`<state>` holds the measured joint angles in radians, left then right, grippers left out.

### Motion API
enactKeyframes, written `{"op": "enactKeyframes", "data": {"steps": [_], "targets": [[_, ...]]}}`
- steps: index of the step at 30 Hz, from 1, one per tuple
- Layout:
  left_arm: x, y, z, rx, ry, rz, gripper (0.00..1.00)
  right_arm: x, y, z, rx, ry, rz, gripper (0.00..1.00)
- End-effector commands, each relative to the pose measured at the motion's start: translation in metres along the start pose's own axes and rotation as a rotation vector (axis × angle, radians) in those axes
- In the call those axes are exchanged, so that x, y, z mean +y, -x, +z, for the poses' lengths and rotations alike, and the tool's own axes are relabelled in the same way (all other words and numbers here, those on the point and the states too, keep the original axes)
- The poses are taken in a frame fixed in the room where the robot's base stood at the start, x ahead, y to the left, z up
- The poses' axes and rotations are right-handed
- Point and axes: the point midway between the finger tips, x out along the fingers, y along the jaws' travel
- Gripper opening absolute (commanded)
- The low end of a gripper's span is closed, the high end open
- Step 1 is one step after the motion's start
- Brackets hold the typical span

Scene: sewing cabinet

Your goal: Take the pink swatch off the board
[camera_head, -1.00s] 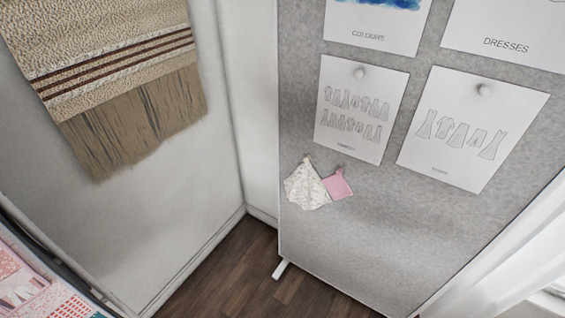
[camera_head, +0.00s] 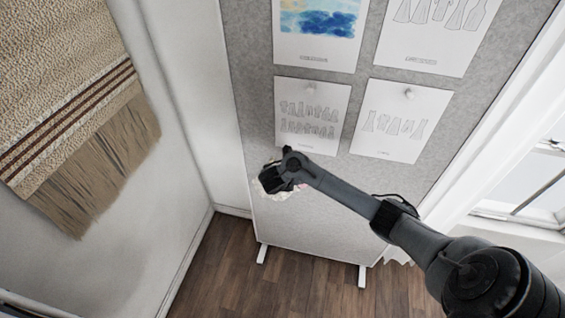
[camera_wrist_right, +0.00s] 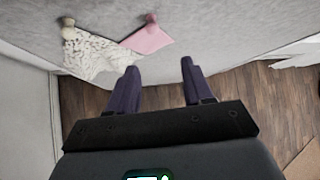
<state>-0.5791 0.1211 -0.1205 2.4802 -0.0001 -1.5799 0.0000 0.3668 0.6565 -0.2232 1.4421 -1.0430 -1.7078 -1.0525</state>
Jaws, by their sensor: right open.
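The pink swatch (camera_wrist_right: 148,41) hangs on the grey board (camera_wrist_right: 215,22) by a pin (camera_wrist_right: 151,18) at its top corner. A cream patterned swatch (camera_wrist_right: 97,56) hangs to its left from its own pin (camera_wrist_right: 69,32). My right gripper (camera_wrist_right: 158,69) is open and empty. Its two fingertips show just below the pink swatch in the wrist view, with the swatch above the gap; I cannot tell the remaining distance in depth. In the head view my right gripper (camera_head: 271,180) covers most of both swatches. My left gripper is out of view.
Paper sheets, such as the garment sheet (camera_head: 311,113), are pinned on the board above the swatches. A fringed woven hanging (camera_head: 60,110) is on the left wall. A window (camera_head: 520,190) is at the right. The wooden floor (camera_head: 225,270) below is clear.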

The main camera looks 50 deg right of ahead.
Motion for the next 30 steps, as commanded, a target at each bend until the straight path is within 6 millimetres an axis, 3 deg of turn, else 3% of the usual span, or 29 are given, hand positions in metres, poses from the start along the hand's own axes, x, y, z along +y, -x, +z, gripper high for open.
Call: {"op": "enactKeyframes", "data": {"steps": [3, 8, 21, 30], "targets": [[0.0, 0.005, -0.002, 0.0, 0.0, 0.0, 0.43, 0.003, 0.011, 0.021, -0.015, -0.022, 0.014, 0.51], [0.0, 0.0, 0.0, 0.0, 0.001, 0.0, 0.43, 0.006, 0.005, 0.025, -0.019, -0.029, 0.021, 0.51], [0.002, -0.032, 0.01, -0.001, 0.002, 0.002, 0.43, 0.007, -0.06, 0.025, -0.02, -0.031, 0.018, 0.51], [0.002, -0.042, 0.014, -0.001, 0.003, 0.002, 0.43, 0.007, -0.088, 0.027, -0.019, -0.031, 0.02, 0.51]]}}
